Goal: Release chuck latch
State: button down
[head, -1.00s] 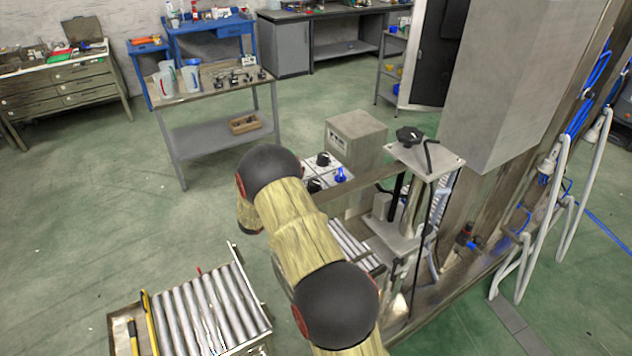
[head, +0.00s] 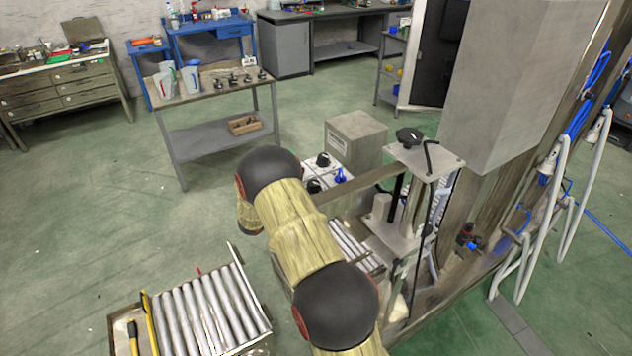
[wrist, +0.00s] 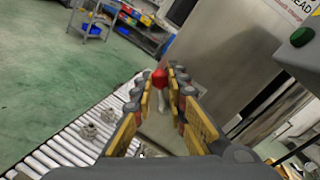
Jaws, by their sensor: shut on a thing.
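In the wrist view my gripper (wrist: 166,88) has its yellow-padded fingers closed around a lever with a red ball knob (wrist: 159,77). The knob shows between the fingertips, with a pale stem below it. I take this lever to be the chuck latch, but the chuck itself cannot be made out. In the head view my arm hides the gripper and the knob.
A roller conveyor (wrist: 62,150) with small metal parts (wrist: 88,131) lies left of my gripper in the wrist view. A large grey machine panel (wrist: 225,45) stands close on the right. In the head view, a machine column (head: 415,200) stands right of my arm; green floor is clear at left.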

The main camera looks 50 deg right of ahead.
jog(key=shift+s+a+f+m+g+h+b, duration=0.1)
jog(key=shift+s+a+m+g+h+b, duration=0.65)
jog(key=shift+m, duration=1.85)
jog(key=shift+s+d+f+m+g+y+b, duration=0.15)
jog(key=shift+s+m+g+b, duration=0.25)
jog(key=shift+s+m+b, duration=1.55)
jog(key=shift+a+m+g+h+b, duration=0.25)
jog(key=shift+m+g+h+b, duration=0.25)
jog(key=shift+m, duration=2.75)
jog(key=c, duration=1.8)
grip_release()
jog(key=shift+o, duration=0.2)
jog(key=shift+a, duration=0.1)
